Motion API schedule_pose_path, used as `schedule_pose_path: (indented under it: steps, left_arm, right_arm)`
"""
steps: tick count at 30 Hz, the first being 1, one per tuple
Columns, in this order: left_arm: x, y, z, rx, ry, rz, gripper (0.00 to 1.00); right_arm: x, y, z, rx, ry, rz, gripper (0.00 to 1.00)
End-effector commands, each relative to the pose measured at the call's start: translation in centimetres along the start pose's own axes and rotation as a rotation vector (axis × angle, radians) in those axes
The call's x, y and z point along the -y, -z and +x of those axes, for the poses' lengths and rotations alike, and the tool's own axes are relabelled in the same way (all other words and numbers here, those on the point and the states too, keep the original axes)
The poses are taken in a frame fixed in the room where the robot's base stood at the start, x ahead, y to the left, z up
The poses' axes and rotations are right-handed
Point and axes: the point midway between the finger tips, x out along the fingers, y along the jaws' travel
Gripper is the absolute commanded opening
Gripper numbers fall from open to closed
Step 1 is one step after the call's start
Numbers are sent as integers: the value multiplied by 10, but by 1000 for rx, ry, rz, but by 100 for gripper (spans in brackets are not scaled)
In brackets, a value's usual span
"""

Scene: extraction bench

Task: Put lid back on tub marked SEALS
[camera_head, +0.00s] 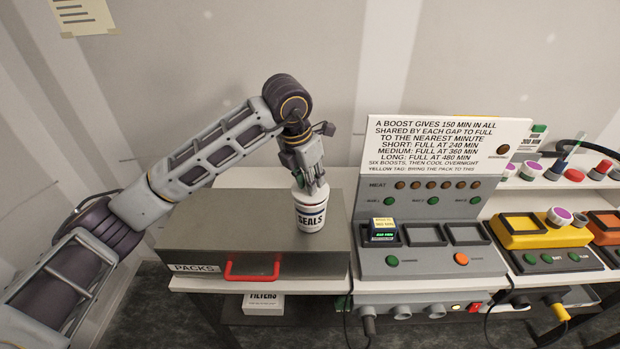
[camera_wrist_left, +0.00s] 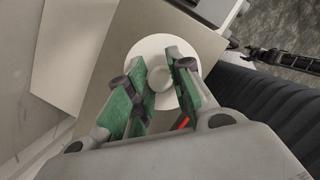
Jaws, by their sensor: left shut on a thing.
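The white tub marked SEALS (camera_head: 311,217) stands upright on top of the grey PACKS cabinet, towards its right end. My left gripper (camera_head: 311,184) points down right over the tub's mouth. In the left wrist view the round white lid (camera_wrist_left: 151,47) lies under the green-padded fingers. My left gripper (camera_wrist_left: 160,76) is shut on the lid's raised knob (camera_wrist_left: 159,78). The lid is at the tub's top, but the fingers partly cover it, and I cannot tell whether it sits flush on the rim. My right gripper is not in view.
The grey PACKS cabinet (camera_head: 215,222) has a red handle (camera_head: 252,272) and a clear top left of the tub. The control console (camera_head: 425,210) with its upright sign (camera_head: 445,150) stands close right of the tub. A FILTERS box (camera_head: 263,305) is below.

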Motion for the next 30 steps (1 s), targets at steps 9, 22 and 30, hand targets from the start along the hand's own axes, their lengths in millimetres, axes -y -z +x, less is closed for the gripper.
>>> schedule_pose_path:
  steps: [9, 22, 30]
  left_arm:
    - [0, 0, -1, 0, 0, 0, 3]
    - [0, 0, 0, 0, -1, 0, 3]
    - [0, 0, 0, 0, -1, -1, 3]
  right_arm:
    - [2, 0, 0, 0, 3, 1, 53]
    - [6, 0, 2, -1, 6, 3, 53]
    - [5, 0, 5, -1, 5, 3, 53]
